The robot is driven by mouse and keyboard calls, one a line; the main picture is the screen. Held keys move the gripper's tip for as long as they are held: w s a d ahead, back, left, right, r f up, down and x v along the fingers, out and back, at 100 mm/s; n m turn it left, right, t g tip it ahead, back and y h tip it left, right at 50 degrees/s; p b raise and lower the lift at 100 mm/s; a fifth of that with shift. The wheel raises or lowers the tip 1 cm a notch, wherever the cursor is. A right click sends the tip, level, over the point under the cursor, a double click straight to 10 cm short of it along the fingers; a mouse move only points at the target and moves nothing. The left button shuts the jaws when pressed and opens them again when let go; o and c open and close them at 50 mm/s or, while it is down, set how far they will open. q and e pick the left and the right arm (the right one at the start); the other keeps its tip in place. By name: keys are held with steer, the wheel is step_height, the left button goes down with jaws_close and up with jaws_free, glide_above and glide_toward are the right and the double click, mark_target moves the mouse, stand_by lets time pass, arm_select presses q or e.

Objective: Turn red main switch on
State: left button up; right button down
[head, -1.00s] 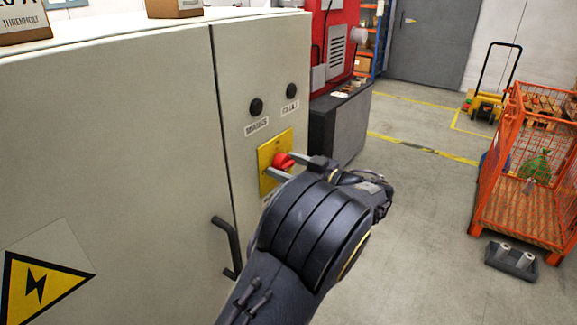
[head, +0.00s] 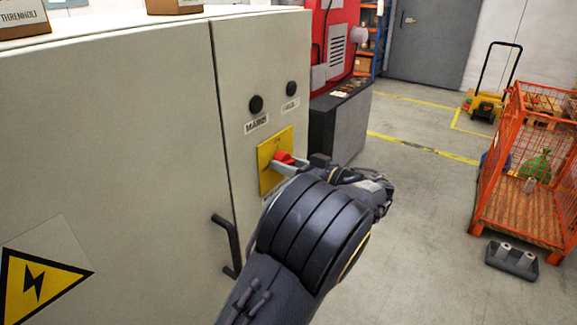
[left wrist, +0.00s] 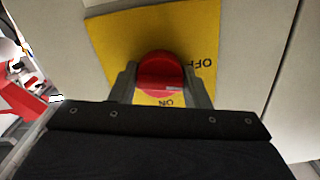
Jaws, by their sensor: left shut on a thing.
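The red main switch (head: 283,157) is a round knob on a yellow plate (head: 268,172) on the grey cabinet's right panel. In the left wrist view the red knob (left wrist: 160,74) sits between the two fingers, and the yellow plate (left wrist: 112,38) reads OFF at its right and ON below the knob. A small pale mark on the knob lies at its lower right edge. My left gripper (head: 285,165) is shut on the knob, with one finger on each side; it also shows in the left wrist view (left wrist: 160,84). My right gripper is not in view.
The grey cabinet (head: 110,120) has a black door handle (head: 228,245) left of my arm. Two black buttons sit above the plate. An orange mesh cart (head: 520,160) stands at the right, with a small dark tray (head: 512,260) before it. The floor between is clear.

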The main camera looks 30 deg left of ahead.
arm_select(q)
steer(key=m, duration=0.3)
steer(key=shift+m, duration=0.3)
steer(key=m+p, duration=0.1)
steer(key=m, duration=0.2)
steer(key=shift+r+m+p, duration=0.1)
steer(key=shift+m+p, duration=0.2)
steer(key=m+p, duration=0.2)
steer(key=m, duration=0.2)
steer(key=shift+s+m, duration=0.1)
steer(key=shift+m, duration=0.2)
steer(key=shift+m+p, duration=1.25)
steer(key=shift+m, duration=0.35)
steer(key=o, duration=1)
steer(key=shift+c, duration=0.2)
steer(key=shift+d, duration=0.15)
